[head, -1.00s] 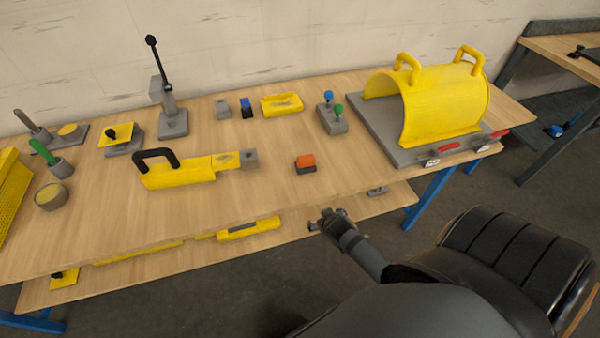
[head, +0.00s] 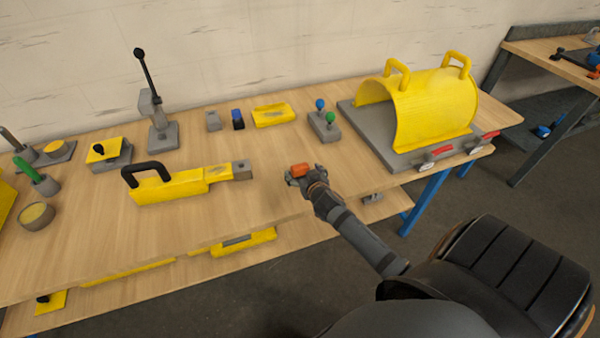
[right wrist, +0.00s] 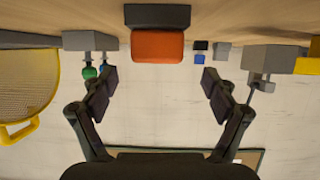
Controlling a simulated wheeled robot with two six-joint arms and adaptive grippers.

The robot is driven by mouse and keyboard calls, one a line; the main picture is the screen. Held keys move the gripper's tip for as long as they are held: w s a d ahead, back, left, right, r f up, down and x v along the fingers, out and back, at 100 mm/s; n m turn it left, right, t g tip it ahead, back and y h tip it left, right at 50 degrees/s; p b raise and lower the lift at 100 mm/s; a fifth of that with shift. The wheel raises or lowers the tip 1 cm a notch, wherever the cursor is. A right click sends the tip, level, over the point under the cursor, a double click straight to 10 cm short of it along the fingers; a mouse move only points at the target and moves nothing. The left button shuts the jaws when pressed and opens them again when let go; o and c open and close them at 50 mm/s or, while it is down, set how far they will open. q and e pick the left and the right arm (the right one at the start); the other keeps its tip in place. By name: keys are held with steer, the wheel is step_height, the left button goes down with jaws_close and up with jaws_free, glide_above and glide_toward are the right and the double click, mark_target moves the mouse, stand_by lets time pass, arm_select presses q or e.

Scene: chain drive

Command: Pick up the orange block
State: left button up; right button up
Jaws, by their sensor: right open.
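The orange block (head: 300,170) sits on a dark grey base on the wooden table, near its front edge. In the right wrist view the orange block (right wrist: 158,46) shows upside down, ahead of the fingers and centred between them, with its dark base (right wrist: 157,16) above it. My right gripper (head: 304,178) is at the block in the head view and partly covers its base. In the right wrist view the right gripper (right wrist: 158,88) is open, its two fingers wide apart with nothing between the pads. My left gripper is not in view.
A yellow tool with a black handle (head: 165,188) lies left of the block. A grey box with blue and green knobs (head: 324,126) stands behind it. A large yellow curved guard (head: 440,108) on a grey plate stands to the right.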

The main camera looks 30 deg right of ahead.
mark_target(300, 165)
steer(key=x, duration=0.5)
steer(key=shift+s+d+f+p, duration=0.1)
steer(key=shift+d+f+p, duration=0.1)
steer(key=shift+f+p, duration=0.15)
steer(key=shift+s+r, duration=0.1)
steer(key=shift+c, duration=1.2)
steer(key=c, duration=1.1)
steer(key=shift+r, duration=0.15)
steer(key=shift+r, duration=0.3)
steer(key=s+a+r, duration=0.2)
steer(key=s+r, duration=0.2)
steer(key=s+a+r, duration=0.1)
steer(key=s+r, duration=0.3)
steer(key=s+a+r, duration=0.2)
steer(key=s+r, duration=0.2)
steer(key=s, duration=0.1)
steer(key=shift+a+r, duration=0.1)
steer(key=shift+a, duration=0.2)
